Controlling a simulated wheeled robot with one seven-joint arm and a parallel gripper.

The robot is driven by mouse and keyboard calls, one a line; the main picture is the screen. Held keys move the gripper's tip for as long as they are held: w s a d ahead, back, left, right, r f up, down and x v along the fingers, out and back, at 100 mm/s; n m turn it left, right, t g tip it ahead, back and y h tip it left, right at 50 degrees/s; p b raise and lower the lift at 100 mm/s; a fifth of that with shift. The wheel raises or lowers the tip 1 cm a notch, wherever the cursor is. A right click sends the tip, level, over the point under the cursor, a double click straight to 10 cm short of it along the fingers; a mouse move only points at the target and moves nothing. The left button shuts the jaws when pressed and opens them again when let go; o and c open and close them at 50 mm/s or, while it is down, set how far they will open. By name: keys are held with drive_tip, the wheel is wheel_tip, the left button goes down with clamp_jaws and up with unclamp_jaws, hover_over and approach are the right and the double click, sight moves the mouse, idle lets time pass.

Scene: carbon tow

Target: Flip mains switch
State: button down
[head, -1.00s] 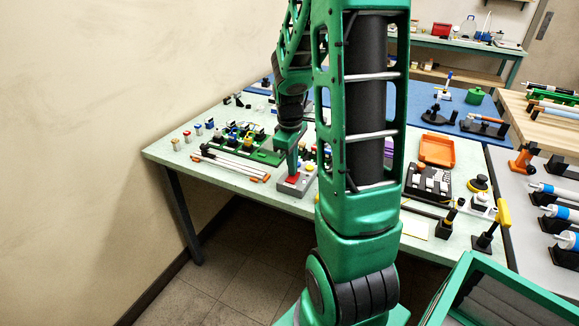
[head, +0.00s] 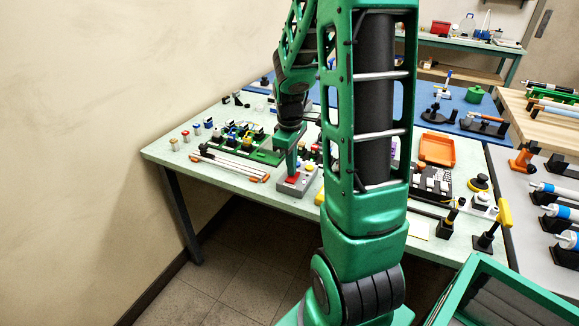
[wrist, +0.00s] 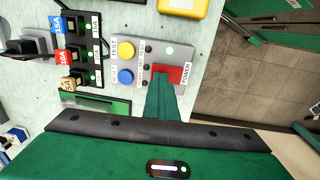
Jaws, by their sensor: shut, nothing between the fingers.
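The mains switch is a red rocker (wrist: 168,75) marked POWER on a small grey control box (wrist: 152,49). The box also carries a yellow TEST button (wrist: 125,48), a blue button (wrist: 126,76) and a lit green lamp (wrist: 170,51). In the head view the grey box (head: 309,180) sits near the front edge of the pale bench. My gripper (wrist: 165,88) is shut and empty, its tips at the lower edge of the red rocker. I cannot tell whether they touch it. The tips hide part of the rocker; its tilt is unclear.
Beside the box stand breaker-like modules (wrist: 75,53) labelled 15A, 10A and 5A. A yellow object (wrist: 180,7) lies close on the other side. White rods (head: 235,165) and a green board (head: 250,145) lie left on the bench (head: 165,150). An orange tray (head: 437,150) is to the right.

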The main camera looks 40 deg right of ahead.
sight(287, 181)
drive_tip(key=shift+s+a, duration=0.3)
drive_tip(key=shift+a, duration=0.3)
drive_tip(key=shift+w+r, duration=0.1)
drive_tip(key=shift+r, duration=0.05)
drive_tip(key=shift+r, duration=0.3)
wheel_tip(287, 181, up, 13)
drive_tip(key=a, duration=0.1)
drive_tip(key=shift+s+a, duration=0.25)
drive_tip(key=shift+s, duration=0.05)
drive_tip(key=shift+w+a, duration=0.1)
